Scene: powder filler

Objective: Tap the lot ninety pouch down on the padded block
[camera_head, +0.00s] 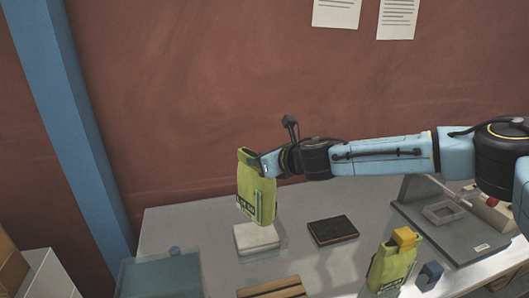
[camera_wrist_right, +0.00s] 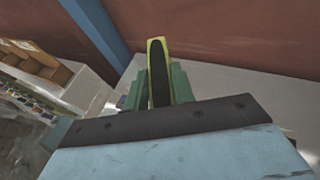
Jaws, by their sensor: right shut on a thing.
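A yellow-green pouch (camera_head: 257,190) hangs upright from my right gripper (camera_head: 264,166), which is shut on its upper part. Its label is too small to read. The held pouch (camera_wrist_right: 158,70) also shows edge-on between the fingers of my right gripper (camera_wrist_right: 158,88) in the right wrist view. A pale, whitish block (camera_head: 256,238) lies on the table just below the pouch and looks like the padded block. The pouch's lower edge appears close above the block; I cannot tell whether they touch. My left gripper is not in view.
A second green pouch with a yellow top (camera_head: 393,262) stands at the front right beside a small blue block (camera_head: 430,275). A dark flat pad (camera_head: 332,230) lies right of the pale block. A slatted wooden piece (camera_head: 271,288) is in front. A grey device (camera_head: 447,225) stands at right.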

